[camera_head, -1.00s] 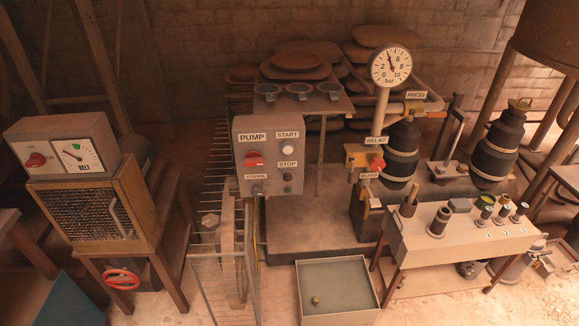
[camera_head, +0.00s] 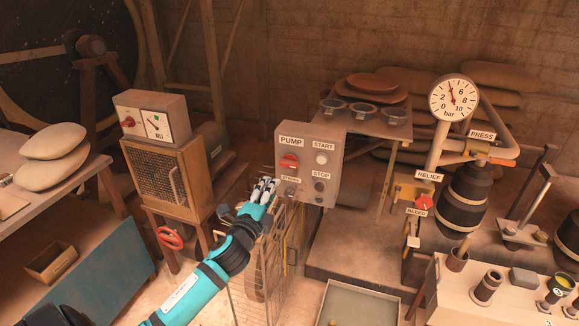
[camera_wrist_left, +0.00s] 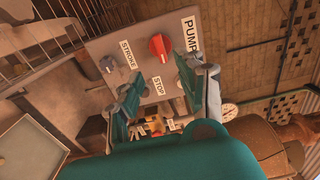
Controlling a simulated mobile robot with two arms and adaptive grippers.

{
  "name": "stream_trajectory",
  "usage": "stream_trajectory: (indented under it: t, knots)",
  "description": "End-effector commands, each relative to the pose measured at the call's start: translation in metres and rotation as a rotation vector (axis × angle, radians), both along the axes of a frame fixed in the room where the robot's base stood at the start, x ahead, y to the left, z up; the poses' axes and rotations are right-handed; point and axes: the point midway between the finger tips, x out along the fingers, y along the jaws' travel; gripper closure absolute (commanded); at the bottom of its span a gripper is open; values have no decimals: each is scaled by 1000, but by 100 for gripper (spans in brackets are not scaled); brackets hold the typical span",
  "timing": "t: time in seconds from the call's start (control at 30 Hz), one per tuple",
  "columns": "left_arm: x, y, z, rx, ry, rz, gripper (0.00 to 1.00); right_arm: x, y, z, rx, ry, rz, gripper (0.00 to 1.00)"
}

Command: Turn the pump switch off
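The red pump switch (camera_head: 289,162) is under the PUMP label on the grey control panel (camera_head: 328,170). Whether it stands at on or off is too small to tell. My left gripper (camera_head: 263,189) is just left of and below the switch in the head view, in front of the panel's lower left edge. In the left wrist view the red switch (camera_wrist_left: 159,47) lies ahead, beyond the fingertips. There my left gripper (camera_wrist_left: 160,86) is open, its two fingers apart with nothing between them. It appears clear of the switch. My right gripper is out of view.
The panel also has a START button (camera_head: 321,158), a STOP button (camera_head: 319,186) and a STROKE knob (camera_wrist_left: 107,65). A wire cage (camera_head: 286,240) stands below my left gripper. A belt control box (camera_head: 153,122) is to the left, the red relief knob (camera_head: 424,202) to the right.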

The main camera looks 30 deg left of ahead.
Motion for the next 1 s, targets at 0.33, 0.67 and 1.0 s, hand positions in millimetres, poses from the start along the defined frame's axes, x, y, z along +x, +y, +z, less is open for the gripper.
stream_trajectory:
  t: [0.33,0.67,1.0]
  knots:
    - [77,18,1,-1,0,0,62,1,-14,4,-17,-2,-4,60]
    - [122,28,0,-2,1,-1,62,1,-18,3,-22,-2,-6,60]
    - [127,30,-1,-2,1,-2,62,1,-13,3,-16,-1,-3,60]
